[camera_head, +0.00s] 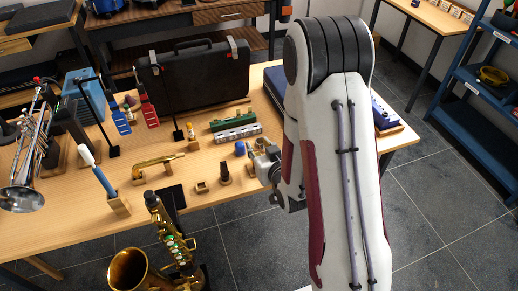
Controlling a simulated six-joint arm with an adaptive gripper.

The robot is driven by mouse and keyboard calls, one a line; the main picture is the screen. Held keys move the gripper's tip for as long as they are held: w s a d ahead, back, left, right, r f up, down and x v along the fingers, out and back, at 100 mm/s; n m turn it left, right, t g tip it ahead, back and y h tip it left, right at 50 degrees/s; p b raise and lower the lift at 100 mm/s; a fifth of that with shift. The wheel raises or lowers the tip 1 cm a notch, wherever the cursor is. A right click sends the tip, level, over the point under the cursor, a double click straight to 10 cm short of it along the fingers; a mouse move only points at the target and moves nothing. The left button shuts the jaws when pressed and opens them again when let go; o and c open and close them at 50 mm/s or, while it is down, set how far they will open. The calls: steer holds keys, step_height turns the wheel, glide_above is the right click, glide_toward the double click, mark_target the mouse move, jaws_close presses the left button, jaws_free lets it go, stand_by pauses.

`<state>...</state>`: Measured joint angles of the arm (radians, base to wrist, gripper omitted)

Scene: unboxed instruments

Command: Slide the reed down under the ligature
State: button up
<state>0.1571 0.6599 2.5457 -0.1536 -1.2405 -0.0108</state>
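A brass curved tube that looks like a saxophone neck (158,161) rests on a small wooden block on the table (100,215). A small dark upright piece (224,174) stands near the table's front edge; I cannot tell whether it is a mouthpiece. I cannot make out the reed or the ligature at this size. My gripper (262,164) is at the right of these small things, over the front part of the table. My own arm partly covers it, and its fingers are too small and hidden to show whether they are open or hold something.
A brass saxophone (168,240) stands in front of the table. A trumpet (32,150) is at the left. A black case (195,78) stands at the back. A blue ball (240,148), a small wooden block (201,187) and a green-and-silver piece (236,127) lie near the gripper.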

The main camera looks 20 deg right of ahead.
step_height(320, 180, up, 8)
stand_by(0.9)
steer(key=shift+f, duration=0.1)
stand_by(0.9)
steer(key=s+d+f+g, duration=0.1)
steer(key=s+f+g, duration=0.7)
steer(key=s, duration=0.5)
steer(key=s+a+r, duration=0.2)
steer(key=s+r, duration=0.7)
steer(key=r, duration=0.1)
steer(key=s+a+r, duration=0.3)
steer(key=s+r, duration=0.5)
steer(key=r, duration=0.3)
steer(key=shift+s+a+r, duration=0.15)
steer(key=shift+s+a, duration=0.1)
steer(key=shift+s, duration=0.1)
